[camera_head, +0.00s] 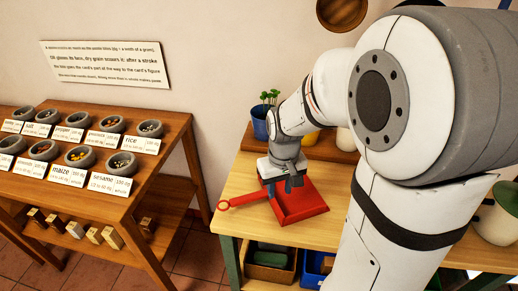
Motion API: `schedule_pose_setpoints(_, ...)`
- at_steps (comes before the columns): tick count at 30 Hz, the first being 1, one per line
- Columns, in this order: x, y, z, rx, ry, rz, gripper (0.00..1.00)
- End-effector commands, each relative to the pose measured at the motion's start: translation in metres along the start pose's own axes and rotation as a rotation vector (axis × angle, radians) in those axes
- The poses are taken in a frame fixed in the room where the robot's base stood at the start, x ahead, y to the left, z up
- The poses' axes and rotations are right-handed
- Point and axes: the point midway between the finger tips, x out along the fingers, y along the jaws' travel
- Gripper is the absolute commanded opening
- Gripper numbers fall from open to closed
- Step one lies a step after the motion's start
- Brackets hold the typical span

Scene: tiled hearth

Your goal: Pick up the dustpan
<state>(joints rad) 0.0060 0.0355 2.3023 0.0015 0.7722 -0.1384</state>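The red dustpan (304,207) lies on the light wooden table, its pan to the right and its handle (241,200) pointing left, with a ring at the handle's end. My gripper (281,187) points down over the left part of the dustpan, near where the handle meets the pan. Its two fingers show apart, so it looks open. The fingers hide part of the dustpan, and I cannot tell whether they touch it.
A blue pot with a plant (262,118) stands behind my gripper, beside a wooden board (322,147). A wooden stand (148,172) with several bowls and cards is at the left. Bare tabletop (240,224) shows left of the dustpan.

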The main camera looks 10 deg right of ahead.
Motion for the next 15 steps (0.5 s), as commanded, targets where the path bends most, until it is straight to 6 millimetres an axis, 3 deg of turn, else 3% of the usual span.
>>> schedule_pose_setpoints(6, 0.020, -0.001, -0.014, -0.018, -0.032, -0.003, 0.33)
schedule_pose_setpoints(15, 0.052, 0.000, -0.013, -0.018, -0.035, -0.004, 0.33)
